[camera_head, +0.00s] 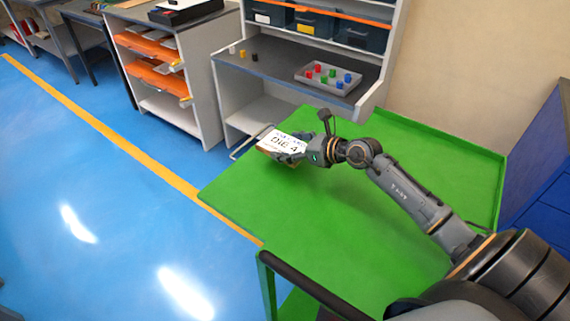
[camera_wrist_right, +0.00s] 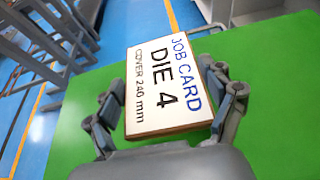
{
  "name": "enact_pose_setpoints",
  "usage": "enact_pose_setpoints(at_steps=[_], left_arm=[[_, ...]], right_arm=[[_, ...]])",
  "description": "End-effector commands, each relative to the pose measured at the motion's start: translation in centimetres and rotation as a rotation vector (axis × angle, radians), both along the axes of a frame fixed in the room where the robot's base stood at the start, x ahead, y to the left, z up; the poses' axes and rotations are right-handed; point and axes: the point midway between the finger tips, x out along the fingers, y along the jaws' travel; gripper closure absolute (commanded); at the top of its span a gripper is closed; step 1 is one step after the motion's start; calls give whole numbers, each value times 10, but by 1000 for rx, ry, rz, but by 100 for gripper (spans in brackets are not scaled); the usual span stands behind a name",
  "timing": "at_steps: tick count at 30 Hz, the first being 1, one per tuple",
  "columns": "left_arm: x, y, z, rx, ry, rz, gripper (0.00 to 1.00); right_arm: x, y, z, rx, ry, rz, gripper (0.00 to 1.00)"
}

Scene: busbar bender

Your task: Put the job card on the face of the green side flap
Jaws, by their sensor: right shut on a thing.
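The job card (camera_head: 280,141) is a white plate with a brown edge, held over the far left part of the green surface. In the right wrist view the card (camera_wrist_right: 165,85) reads "JOB CARD DIE 4 COVER 240 mm". My right gripper (camera_head: 293,150) is shut on it, with a finger at each side in the right wrist view (camera_wrist_right: 168,105). The green surface (camera_head: 330,215) is a broad, flat, empty face with a raised rim along its far and right sides; I take it for the green side flap. I cannot tell whether the card touches it. My left gripper is not in view.
A grey workbench (camera_head: 285,70) with a tray (camera_head: 328,77) of coloured pieces stands behind the green surface. A shelf unit with orange trays (camera_head: 150,45) stands further left. A blue cabinet (camera_head: 540,190) is at the right. Blue floor with a yellow line (camera_head: 130,150) lies open at left.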

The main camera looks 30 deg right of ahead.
Motion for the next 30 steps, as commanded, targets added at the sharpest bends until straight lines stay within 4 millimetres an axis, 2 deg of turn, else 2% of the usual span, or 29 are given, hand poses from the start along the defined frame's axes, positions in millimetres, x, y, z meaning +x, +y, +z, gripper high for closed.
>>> enact_pose_setpoints(at_steps=[7, 12, 15, 27, 28, 30], left_arm=[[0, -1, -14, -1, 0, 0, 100], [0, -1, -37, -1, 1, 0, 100], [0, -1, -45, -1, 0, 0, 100], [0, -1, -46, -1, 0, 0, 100], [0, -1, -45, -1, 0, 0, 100], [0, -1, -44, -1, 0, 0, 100]], right_arm=[[10, 4, -14, 0, -2, -1, 52], [11, 5, -38, 1, 0, 0, 52], [11, 5, -45, 1, -1, 0, 52], [11, 4, -47, 0, 1, 0, 52], [11, 5, -47, 0, 1, 0, 12], [11, 4, -46, 0, 1, 0, 0]])
